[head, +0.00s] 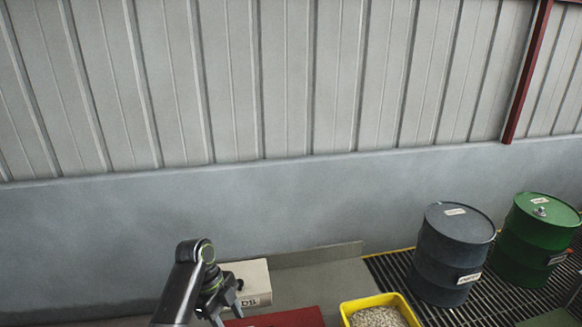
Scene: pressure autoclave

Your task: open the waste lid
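A dark blue-grey drum (447,262) stands upright at the right, with a closed top (462,222) bearing a small pale label. A green drum (535,240) stands beside it, also closed, with a small metal cap (540,211) on top. The labels are too small to read, so I cannot tell which one is the waste container. One of my arms, apparently the left, rises from the bottom at left of centre. Its gripper (233,295) is dark, partly hidden and far left of the drums; its opening is unclear. My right gripper is not in view.
A white box (250,279) with dark lettering sits close behind the gripper. A red surface (285,318) and a yellow bin (393,298) of pale pellets lie at the bottom. The drums stand on dark grating (395,268) before a wall.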

